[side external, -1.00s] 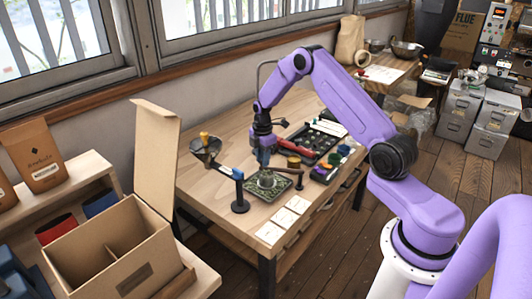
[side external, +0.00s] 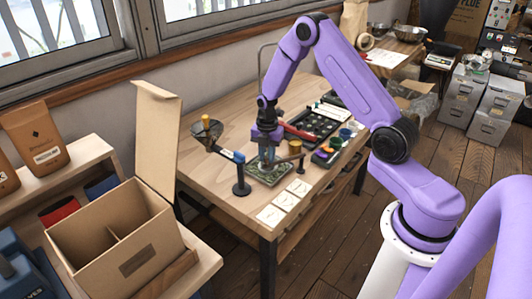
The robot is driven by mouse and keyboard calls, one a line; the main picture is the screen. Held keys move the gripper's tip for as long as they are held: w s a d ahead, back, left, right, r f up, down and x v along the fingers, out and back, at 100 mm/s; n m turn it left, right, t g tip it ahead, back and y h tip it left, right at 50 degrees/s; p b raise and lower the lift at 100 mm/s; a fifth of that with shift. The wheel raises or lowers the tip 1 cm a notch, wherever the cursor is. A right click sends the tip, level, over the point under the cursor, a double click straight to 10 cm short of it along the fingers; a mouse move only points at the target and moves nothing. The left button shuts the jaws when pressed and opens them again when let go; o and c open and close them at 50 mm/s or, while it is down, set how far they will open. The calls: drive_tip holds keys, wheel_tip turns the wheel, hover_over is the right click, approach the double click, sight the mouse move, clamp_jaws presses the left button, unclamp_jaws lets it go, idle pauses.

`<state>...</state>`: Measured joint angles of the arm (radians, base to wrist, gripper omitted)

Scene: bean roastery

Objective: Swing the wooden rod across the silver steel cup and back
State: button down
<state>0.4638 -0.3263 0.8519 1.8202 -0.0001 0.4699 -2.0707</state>
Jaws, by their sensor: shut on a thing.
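The rod's other end is not clear behind the fingers. The silver steel cup stood on the mat a second ago; now the fingers cover its place and I cannot make it out clearly. Whether rod and cup touch cannot be told.
The black post (side external: 241,177) with a blue arm stands just left of the mat. A brown round-topped object (side external: 295,147) is close on the right. White cards (side external: 271,215) lie in front. A black tray (side external: 309,128) is behind. An open cardboard box (side external: 118,238) stands at left.

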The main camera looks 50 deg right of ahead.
idle(0.3)
drive_tip(key=c, duration=1)
unclamp_jaws()
drive_tip(key=shift+r, duration=0.15)
wheel_tip(320, 180, up, 17)
drive_tip(key=shift+r, duration=0.1)
drive_tip(key=s+a+r+m, duration=0.3)
drive_tip(key=s+a+m, duration=0.1)
drive_tip(key=s+a, duration=1)
drive_tip(key=s+m, duration=0.2)
drive_tip(key=s, duration=0.4)
drive_tip(key=s+a+m, duration=0.1)
drive_tip(key=s, duration=0.6)
drive_tip(key=s+a+m, duration=0.1)
drive_tip(key=s+m, duration=0.1)
drive_tip(key=s, duration=0.4)
drive_tip(key=shift+s+a+m, duration=0.25)
drive_tip(key=shift+m, duration=0.05)
